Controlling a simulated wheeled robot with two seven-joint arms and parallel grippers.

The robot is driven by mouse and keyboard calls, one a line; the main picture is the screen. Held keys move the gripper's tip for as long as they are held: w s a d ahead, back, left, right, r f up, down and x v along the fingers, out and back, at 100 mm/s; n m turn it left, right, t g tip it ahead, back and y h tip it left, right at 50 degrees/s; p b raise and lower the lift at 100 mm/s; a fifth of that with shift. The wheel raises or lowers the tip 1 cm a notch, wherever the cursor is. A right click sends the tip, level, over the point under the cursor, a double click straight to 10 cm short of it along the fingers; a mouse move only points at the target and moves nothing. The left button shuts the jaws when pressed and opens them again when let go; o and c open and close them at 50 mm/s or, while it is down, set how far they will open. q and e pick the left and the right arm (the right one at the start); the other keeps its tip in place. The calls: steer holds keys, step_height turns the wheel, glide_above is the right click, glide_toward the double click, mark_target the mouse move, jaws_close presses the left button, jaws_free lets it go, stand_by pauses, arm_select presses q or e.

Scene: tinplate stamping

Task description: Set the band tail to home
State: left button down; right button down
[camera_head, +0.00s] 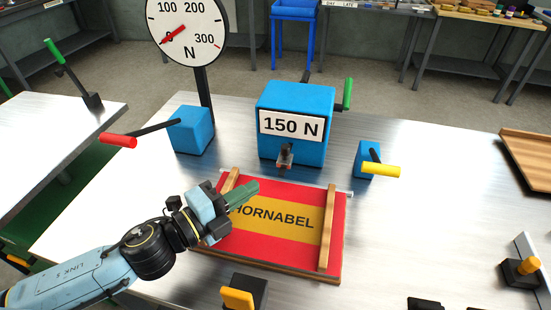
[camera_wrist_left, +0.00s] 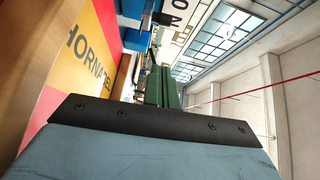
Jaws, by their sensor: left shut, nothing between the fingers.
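My left gripper (camera_head: 243,195) has green fingers and is shut and empty, above the upper left part of a red and yellow HORNABEL panel (camera_head: 293,253). In the left wrist view its fingers (camera_wrist_left: 162,88) are together, with the panel (camera_wrist_left: 85,45) to their left. A blue box (camera_head: 318,98) marked 150 N stands behind the panel, with a small grey and red clamp-like part (camera_head: 285,157) on its front and a green-handled lever (camera_head: 347,94) at its right. I cannot tell which part is the band tail. My right gripper is out of view.
A round dial (camera_head: 187,30) stands at the back left, its red needle near 0. A red-handled lever (camera_head: 119,141) sits on a blue block, and a yellow-handled lever (camera_head: 381,170) is at right. Wooden strips (camera_head: 327,228) lie across the panel. Bare metal table (camera_head: 430,215) lies to the right.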

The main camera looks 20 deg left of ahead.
mark_target(284, 158)
arm_select(q)
steer(key=x, duration=0.7)
steer(key=shift+w+r+p, duration=0.1)
steer(key=shift+p, duration=0.3)
steer(key=shift+w+a, duration=0.25)
steer(key=shift+w, duration=0.7)
steer(key=shift+w+a, duration=0.2)
steer(key=shift+w, duration=0.7)
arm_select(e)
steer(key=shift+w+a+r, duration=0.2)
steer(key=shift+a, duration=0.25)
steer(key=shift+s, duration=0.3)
